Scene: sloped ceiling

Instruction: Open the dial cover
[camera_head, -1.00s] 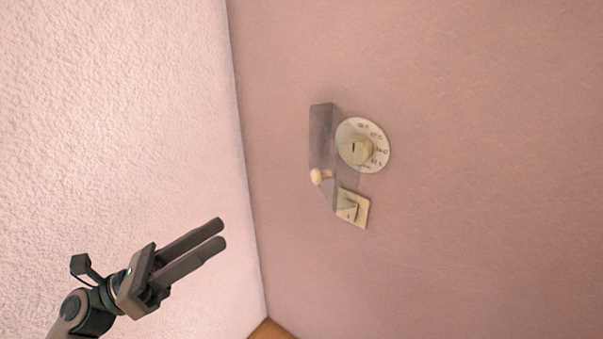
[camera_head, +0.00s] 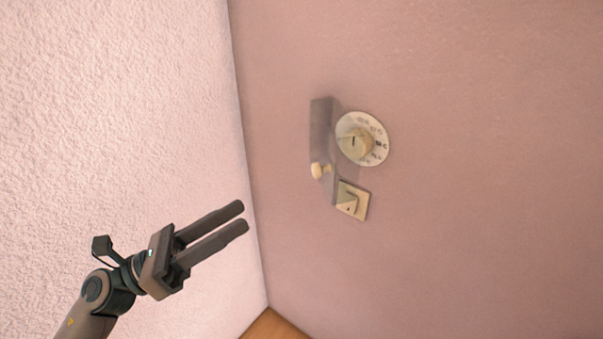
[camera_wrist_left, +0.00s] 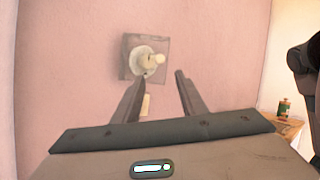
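The dial cover (camera_head: 322,128) is a translucent grey box with a small cream knob (camera_head: 317,170), standing out from the pink wall. It partly overlaps a round cream dial (camera_head: 378,140) with markings. In the left wrist view the cover (camera_wrist_left: 133,47) is a grey square seen face-on, with the knob (camera_wrist_left: 159,59) and the dial behind it. My left gripper (camera_head: 242,217) is open and empty, below and left of the cover, apart from it. In the left wrist view its fingers (camera_wrist_left: 160,77) are spread below the cover. My right gripper is not in view.
A cream switch plate (camera_head: 357,205) sits on the wall just below the dial. A textured pale wall (camera_head: 120,110) meets the pink wall left of the cover. In the left wrist view, a bottle (camera_wrist_left: 284,108) stands on a wooden surface at the right. Wall right of the dial is bare.

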